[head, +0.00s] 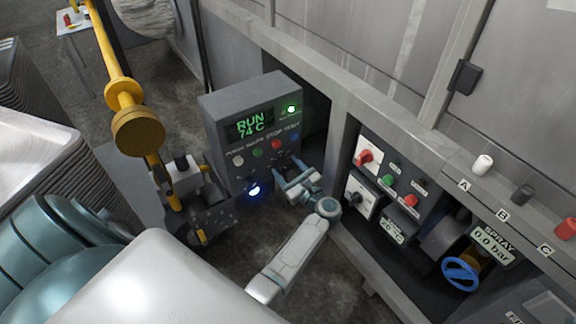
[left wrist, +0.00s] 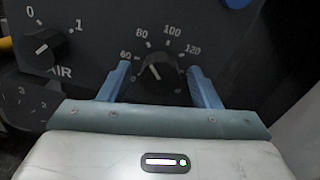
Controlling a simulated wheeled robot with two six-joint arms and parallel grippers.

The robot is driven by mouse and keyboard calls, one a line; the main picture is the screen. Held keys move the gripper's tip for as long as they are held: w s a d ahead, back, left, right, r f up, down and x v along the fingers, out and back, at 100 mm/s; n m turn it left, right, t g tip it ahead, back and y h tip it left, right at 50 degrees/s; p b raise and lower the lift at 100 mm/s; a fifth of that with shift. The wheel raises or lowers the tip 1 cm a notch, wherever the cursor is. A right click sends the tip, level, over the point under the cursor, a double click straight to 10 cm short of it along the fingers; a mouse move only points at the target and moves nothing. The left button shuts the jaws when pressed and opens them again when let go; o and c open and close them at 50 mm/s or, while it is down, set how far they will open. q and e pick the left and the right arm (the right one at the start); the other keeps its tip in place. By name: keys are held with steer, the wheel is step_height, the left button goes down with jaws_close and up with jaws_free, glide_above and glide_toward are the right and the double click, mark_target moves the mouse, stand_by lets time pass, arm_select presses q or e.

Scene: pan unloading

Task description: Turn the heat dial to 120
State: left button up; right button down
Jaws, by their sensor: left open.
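The heat dial (left wrist: 157,72) is a black round knob on a dark panel, with a scale marked 60, 80, 100 and 120. Its light mark points up and slightly left, toward the 60–80 side of the scale. My left gripper (head: 285,172) is open at the grey control box (head: 237,110). In the left wrist view its two blue fingers stand on either side of the dial, with a gap visible on each side. The green display (head: 250,124) reads RUN 74 C. In the head view the gripper hides the dial.
Left of the dial is a black AIR switch (left wrist: 42,48) marked 0 and 1. A red button (head: 276,144) and a green button (head: 258,152) sit above the gripper. A recessed panel (head: 385,185) with switches and a blue handwheel (head: 461,273) lie to the right.

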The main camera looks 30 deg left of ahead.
arm_select(q)
steer(key=c, duration=1)
